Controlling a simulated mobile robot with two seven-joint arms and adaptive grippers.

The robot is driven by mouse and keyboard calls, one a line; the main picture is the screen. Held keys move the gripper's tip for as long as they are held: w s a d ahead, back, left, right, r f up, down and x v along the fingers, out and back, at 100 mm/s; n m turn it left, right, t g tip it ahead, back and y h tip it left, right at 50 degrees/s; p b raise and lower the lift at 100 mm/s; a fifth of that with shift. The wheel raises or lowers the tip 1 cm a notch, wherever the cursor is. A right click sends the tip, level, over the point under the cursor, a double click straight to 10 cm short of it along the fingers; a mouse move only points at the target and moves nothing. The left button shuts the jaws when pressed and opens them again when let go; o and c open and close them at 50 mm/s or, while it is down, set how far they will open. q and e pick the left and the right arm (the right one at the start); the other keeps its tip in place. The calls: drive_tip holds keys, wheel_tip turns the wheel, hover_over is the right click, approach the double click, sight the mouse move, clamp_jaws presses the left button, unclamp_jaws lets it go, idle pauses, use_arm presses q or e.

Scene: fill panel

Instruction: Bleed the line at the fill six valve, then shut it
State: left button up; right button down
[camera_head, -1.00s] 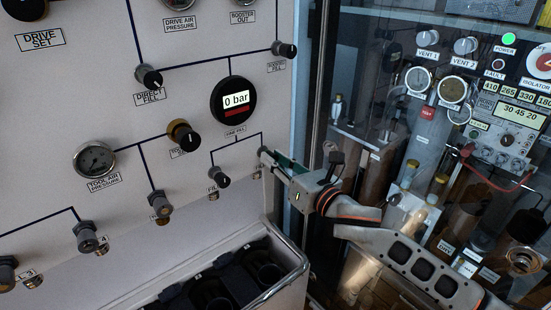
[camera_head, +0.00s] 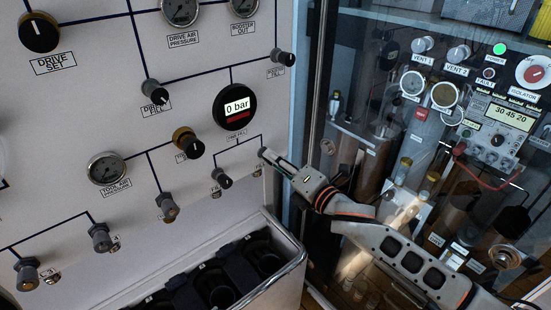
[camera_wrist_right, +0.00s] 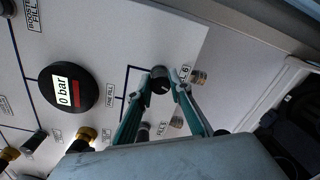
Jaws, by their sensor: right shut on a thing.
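The fill six valve is a small dark knob (camera_wrist_right: 160,80) at the end of the right branch under the fine fill line. Its label, partly hidden, reads "6" in the right wrist view. In the head view the knob (camera_head: 263,153) is partly hidden by my fingertips. My right gripper (camera_head: 268,157) reaches it from the right and is shut on it. In the right wrist view the teal fingers of my right gripper (camera_wrist_right: 162,84) stand on either side of the knob. The digital gauge (camera_head: 235,106) above reads 0 bar. My left gripper is not in view.
The fill five knob (camera_head: 221,178) sits close to the left and lower. Metal outlet fittings (camera_wrist_right: 200,77) lie near the fingers. A bin with dark round slots (camera_head: 297,262) stands below the panel. A glass-fronted cabinet (camera_head: 321,110) is to the right.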

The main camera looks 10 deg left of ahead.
drive_tip(key=shift+s+a+f+m+y, duration=0.1)
drive_tip(key=shift+m+y, duration=0.1)
drive_tip(key=shift+m, duration=5.05)
drive_tip(key=shift+s+f+m+y, duration=0.1)
drive_tip(key=shift+m+y, duration=0.1)
drive_tip(key=shift+m, duration=5)
drive_tip(key=shift+a+f+m+y, duration=0.1)
drive_tip(key=shift+m+y, duration=0.1)
drive_tip(key=shift+m, duration=5.35)
drive_tip(key=c, duration=1.8)
unclamp_jaws()
drive_tip(key=shift+c, duration=0.2)
